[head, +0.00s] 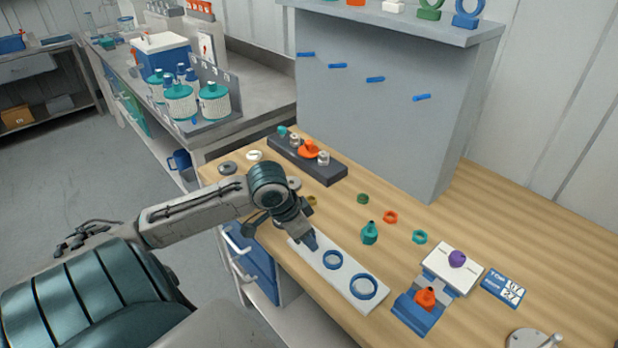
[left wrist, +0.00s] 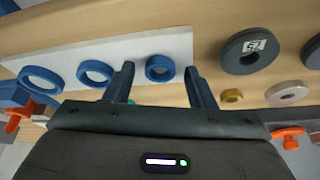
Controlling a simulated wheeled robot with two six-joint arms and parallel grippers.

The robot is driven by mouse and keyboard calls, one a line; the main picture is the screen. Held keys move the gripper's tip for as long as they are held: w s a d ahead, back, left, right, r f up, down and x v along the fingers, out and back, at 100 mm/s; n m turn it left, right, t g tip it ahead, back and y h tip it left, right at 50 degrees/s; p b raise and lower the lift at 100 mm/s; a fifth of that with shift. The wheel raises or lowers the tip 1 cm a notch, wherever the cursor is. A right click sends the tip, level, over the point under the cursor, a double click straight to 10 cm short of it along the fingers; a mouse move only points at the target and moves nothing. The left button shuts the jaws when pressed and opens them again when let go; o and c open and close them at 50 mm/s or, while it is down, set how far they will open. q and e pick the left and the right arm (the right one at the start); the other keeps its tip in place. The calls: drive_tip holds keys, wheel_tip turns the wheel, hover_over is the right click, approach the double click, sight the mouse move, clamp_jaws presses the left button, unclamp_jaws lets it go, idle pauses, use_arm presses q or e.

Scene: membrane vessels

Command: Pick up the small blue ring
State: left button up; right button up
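Three blue rings lie in a row on a white board (head: 352,304). The small blue ring (left wrist: 160,68) is at one end of the row in the left wrist view; in the head view my gripper hides it. The medium ring (head: 332,260) and the large ring (head: 363,286) show in the head view, and also in the left wrist view, the medium one (left wrist: 95,72) nearer the small ring than the large one (left wrist: 41,79). My left gripper (head: 311,243) is open, its fingers (left wrist: 159,70) on either side of the small ring, not visibly touching it. My right gripper is not in view.
A dark rack (head: 330,172) with orange and metal parts stands behind the arm. A teal bottle (head: 370,233), an orange nut (head: 390,217) and a blue stand (head: 415,315) are to the right. A dark disc (left wrist: 250,52) lies near the gripper. A grey panel (head: 380,130) rises behind.

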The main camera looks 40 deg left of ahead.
use_arm(q)
drive_tip(key=c, duration=0.8)
